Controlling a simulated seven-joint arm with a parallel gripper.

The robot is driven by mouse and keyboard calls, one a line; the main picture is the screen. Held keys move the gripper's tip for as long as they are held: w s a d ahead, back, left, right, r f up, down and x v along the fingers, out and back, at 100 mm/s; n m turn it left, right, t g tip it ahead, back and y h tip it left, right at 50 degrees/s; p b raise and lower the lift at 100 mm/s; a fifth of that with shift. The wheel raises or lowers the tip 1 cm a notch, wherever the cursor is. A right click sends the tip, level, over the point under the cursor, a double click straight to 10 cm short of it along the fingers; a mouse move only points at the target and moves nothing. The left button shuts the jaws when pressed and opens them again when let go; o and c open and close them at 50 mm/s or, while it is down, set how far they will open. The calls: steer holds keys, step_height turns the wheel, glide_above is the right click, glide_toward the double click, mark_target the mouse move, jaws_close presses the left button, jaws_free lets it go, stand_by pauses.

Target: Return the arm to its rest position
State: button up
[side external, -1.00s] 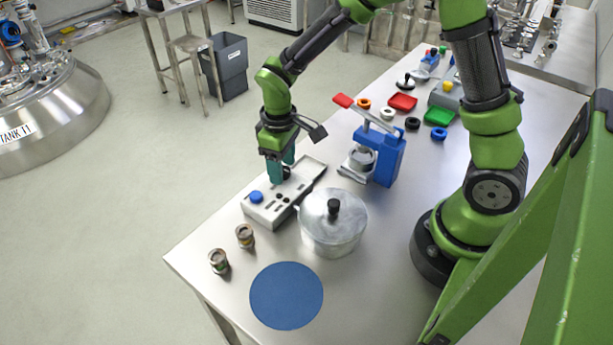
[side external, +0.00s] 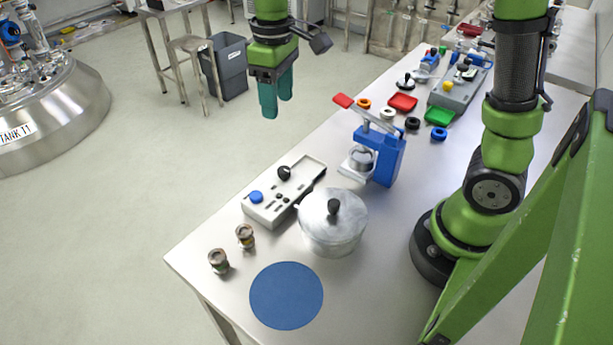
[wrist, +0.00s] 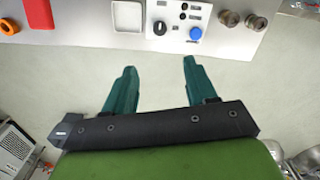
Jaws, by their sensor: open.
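My gripper (side external: 277,100) is raised in the air above and behind the control box, past the table's long left edge in the side external view. Its two teal fingers are apart with nothing between them. In the wrist view my gripper (wrist: 155,80) also shows open and empty, with the floor below it. The control box (side external: 262,212) lies on the table, with a black knob (side external: 284,172) and a blue button (side external: 256,197). The box also shows at the top of the wrist view (wrist: 171,46).
On the steel table (side external: 215,290) stand a lidded pot (side external: 333,235), a blue press (side external: 385,158) with a red-tipped lever, two small metal fittings (side external: 244,236), and a flat blue disc (side external: 286,296). Red and green trays (side external: 403,102) and rings lie farther back. A grey bin (side external: 229,70) stands on the floor.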

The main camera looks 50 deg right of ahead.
steer(key=shift+r, duration=0.1)
steer(key=s+d+r+m+t+y, duration=0.2)
steer(key=s+m+t, duration=0.5)
steer(key=s, duration=0.7)
steer(key=shift+d+r, duration=0.35)
steer(key=shift+d, duration=0.15)
stand_by(0.3)
